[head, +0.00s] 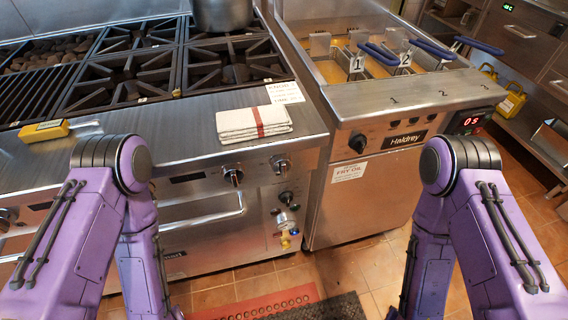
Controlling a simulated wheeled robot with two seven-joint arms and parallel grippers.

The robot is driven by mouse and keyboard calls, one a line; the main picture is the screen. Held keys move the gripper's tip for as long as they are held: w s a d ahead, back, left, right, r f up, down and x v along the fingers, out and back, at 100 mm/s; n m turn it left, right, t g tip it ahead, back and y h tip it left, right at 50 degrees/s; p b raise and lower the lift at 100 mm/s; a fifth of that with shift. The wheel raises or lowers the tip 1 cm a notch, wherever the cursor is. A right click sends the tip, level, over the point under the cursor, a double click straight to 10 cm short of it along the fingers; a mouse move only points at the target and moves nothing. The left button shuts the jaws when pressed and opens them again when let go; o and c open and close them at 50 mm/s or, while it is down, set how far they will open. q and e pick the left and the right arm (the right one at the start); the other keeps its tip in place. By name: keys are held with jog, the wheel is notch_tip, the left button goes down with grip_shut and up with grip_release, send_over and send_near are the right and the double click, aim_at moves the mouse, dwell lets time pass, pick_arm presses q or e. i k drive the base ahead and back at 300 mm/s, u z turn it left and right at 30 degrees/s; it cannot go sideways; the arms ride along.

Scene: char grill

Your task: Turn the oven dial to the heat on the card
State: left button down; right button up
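The range front has a dial (233,176) above the oven handle and another dial (283,166) to its right. I cannot tell which is the oven's, and their settings are too small to read. A printed white card (285,92) lies on the range top behind a folded towel; its first word looks like "KNOB", but I cannot read a heat on it. Both my purple arms bend down toward the bottom edge, the left one before the range and the right one before the fryer. Both grippers are out of view.
A folded white towel (253,122) with a red stripe lies on the range's front ledge. A yellow-handled tool (44,131) lies at left. The fryer (340,215) stands right of the range, with blue-handled baskets (380,53). A red mat (262,307) lies on the floor.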

aim_at(286, 196)
jog(key=z, duration=0.55)
jog(key=k, duration=1.3)
jog(key=z, duration=0.9)
jog(key=i, duration=1.35)
jog(key=u, duration=0.9)
